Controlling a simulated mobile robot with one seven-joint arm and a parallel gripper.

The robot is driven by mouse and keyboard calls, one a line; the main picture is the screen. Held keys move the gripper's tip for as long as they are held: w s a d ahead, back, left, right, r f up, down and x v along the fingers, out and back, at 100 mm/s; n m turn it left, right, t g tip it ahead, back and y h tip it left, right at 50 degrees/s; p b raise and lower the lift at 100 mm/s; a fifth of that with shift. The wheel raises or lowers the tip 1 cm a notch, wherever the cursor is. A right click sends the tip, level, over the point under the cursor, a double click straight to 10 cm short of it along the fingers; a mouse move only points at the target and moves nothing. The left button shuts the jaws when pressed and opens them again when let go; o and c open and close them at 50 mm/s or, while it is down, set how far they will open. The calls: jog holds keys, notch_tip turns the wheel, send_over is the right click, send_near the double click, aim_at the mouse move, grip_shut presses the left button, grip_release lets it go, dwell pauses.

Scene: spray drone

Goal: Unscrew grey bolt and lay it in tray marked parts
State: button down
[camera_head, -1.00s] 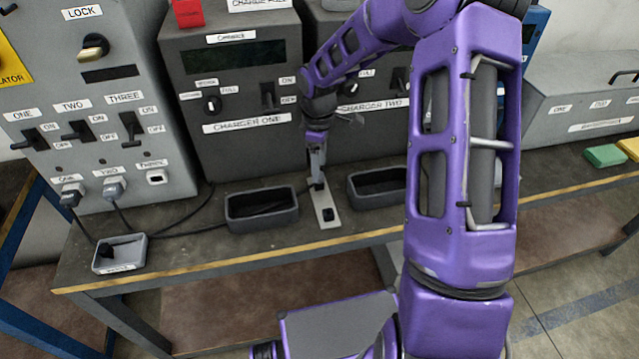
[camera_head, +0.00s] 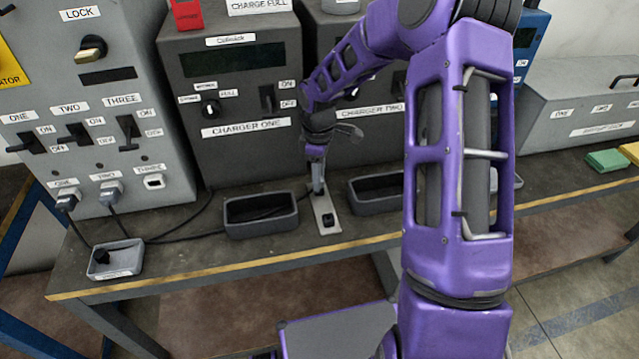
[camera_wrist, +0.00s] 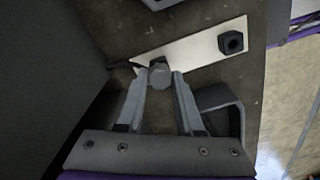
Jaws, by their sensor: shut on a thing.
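The grey bolt (camera_wrist: 159,76) sits at one end of a pale metal plate (camera_wrist: 192,51) in the wrist view. My gripper (camera_wrist: 158,80) is shut on it, with a finger on either side. In the head view my gripper (camera_head: 318,191) points down at the far end of the plate (camera_head: 322,209), where the bolt is hidden. I cannot tell whether the bolt is still seated. A black bolt (camera_wrist: 231,42) stands at the plate's other end. A small grey tray (camera_head: 126,267) at the bench's left front holds a dark piece; its label is too blurred to read.
Two open dark bins (camera_head: 262,228) and (camera_head: 362,207) flank the plate. Charger one (camera_head: 236,160) stands close behind my gripper. Cables (camera_head: 180,235) run across the bench to the left. A yellow strip (camera_head: 210,270) marks the bench's front edge.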

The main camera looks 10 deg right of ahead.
jog(key=shift+r+n+p, duration=0.15)
jog(key=shift+n+p, duration=0.45)
jog(key=n+p, duration=0.2)
jog(key=n, duration=0.1)
jog(key=shift+n, duration=0.4)
jog(key=shift+r+p, duration=0.45)
jog(key=shift+r, duration=1.95)
